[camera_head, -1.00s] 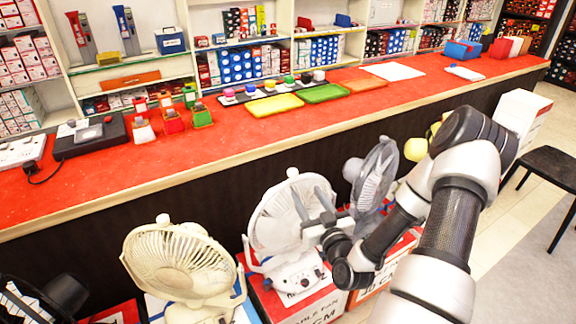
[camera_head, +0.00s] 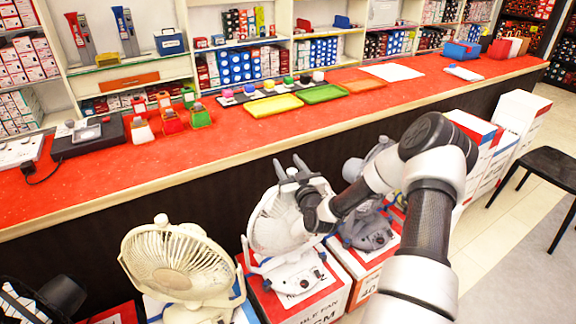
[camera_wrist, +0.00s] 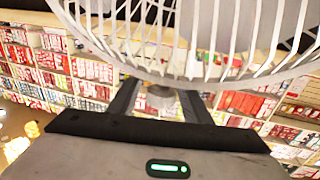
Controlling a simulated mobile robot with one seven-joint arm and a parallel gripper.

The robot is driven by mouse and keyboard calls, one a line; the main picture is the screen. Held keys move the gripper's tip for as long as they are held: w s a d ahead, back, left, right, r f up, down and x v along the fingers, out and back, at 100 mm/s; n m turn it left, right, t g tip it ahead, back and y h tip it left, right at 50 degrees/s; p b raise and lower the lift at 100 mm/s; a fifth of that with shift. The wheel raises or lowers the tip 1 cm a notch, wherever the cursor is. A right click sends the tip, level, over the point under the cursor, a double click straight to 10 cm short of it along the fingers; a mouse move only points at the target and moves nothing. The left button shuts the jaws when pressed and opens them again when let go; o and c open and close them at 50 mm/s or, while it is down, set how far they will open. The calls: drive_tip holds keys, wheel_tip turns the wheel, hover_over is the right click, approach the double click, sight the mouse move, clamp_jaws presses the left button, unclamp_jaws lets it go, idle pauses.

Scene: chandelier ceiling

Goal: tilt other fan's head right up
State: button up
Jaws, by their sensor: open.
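Several desk fans stand in a row in front of the counter. A cream fan (camera_head: 180,262) is left of centre, its round cage facing forward and somewhat upward. A white fan (camera_head: 266,228) stands to its right, its cage partly covered by my gripper and arm. A grey fan (camera_head: 368,232) is further right, its head mostly hidden behind my arm. My gripper (camera_head: 288,160) is open and empty at the upper rim of the white fan's head. In the wrist view a white fan cage (camera_wrist: 190,62) fills the top, above the spread fingers (camera_wrist: 160,98); contact cannot be told.
The red counter (camera_head: 240,140) runs behind the fans, with trays and small items on it. Printed boxes (camera_head: 310,297) support the fans. A dark fan (camera_head: 30,300) is at the lower left. A black chair (camera_head: 552,165) and open floor lie right.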

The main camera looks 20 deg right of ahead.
drive_tip(key=shift+c, duration=0.4)
clamp_jaws()
